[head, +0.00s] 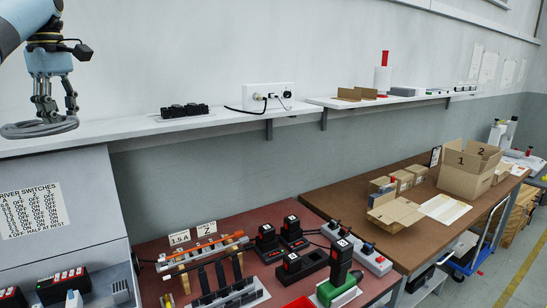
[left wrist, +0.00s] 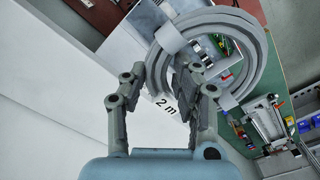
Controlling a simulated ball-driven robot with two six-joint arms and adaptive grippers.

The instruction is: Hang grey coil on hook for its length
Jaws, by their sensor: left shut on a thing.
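The grey coil (head: 40,129) is a flat ring of cable at the upper left of the head view. My left gripper (head: 56,112) is shut on it and holds it near the shelf's left end, over the grey cabinet. In the left wrist view the coil (left wrist: 262,62) hangs between and beyond the fingers of my left gripper (left wrist: 170,85), with a white "2 m" label beside the fingers. I cannot tell whether the coil touches the shelf. No hook can be made out in either view. My right gripper is not in view.
A wall shelf (head: 225,118) carries a black block (head: 184,110) and a white socket box (head: 268,97). Below, a red-topped bench (head: 215,285) holds screwdrivers, batteries and chargers. A brown table (head: 340,195) with cardboard boxes stands to the right. A cabinet (head: 85,195) with a switch chart is at left.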

